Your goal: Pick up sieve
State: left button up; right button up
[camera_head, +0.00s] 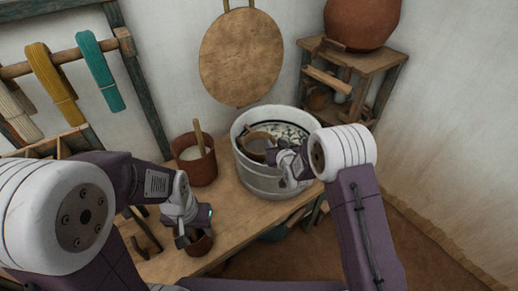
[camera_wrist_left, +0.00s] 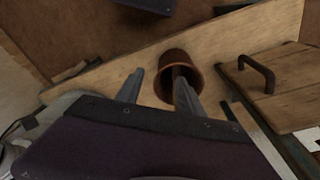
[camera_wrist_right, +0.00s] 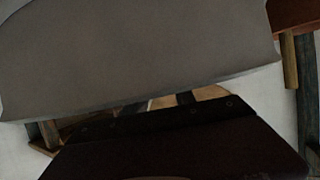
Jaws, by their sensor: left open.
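A round brown-rimmed thing with a darker inside, which looks like the sieve (camera_head: 248,142), sits tilted in the mouth of a grey metal tub (camera_head: 262,178). My right gripper (camera_head: 272,157) is over the tub, close beside the sieve's right side. Whether its fingers touch or hold the rim cannot be told. In the right wrist view a large grey surface (camera_wrist_right: 140,55) fills the upper part and hides most of the scene. My left gripper (camera_head: 190,238) is open, by a small brown cup (camera_head: 199,245).
A reddish-brown pot with a stick (camera_head: 203,172) stands left of the tub on the wooden bench (camera_head: 228,219). A round board (camera_head: 240,60) hangs on the wall behind. A wooden stand (camera_head: 372,62) with a large clay pot (camera_head: 360,22) is at the back right. Yarn hanks (camera_head: 101,72) hang left.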

jog(key=shift+x, duration=1.1)
grip_shut()
jog(key=shift+s+d+f, duration=0.1)
jog(key=shift+s+f, duration=0.05)
dwell(0.3)
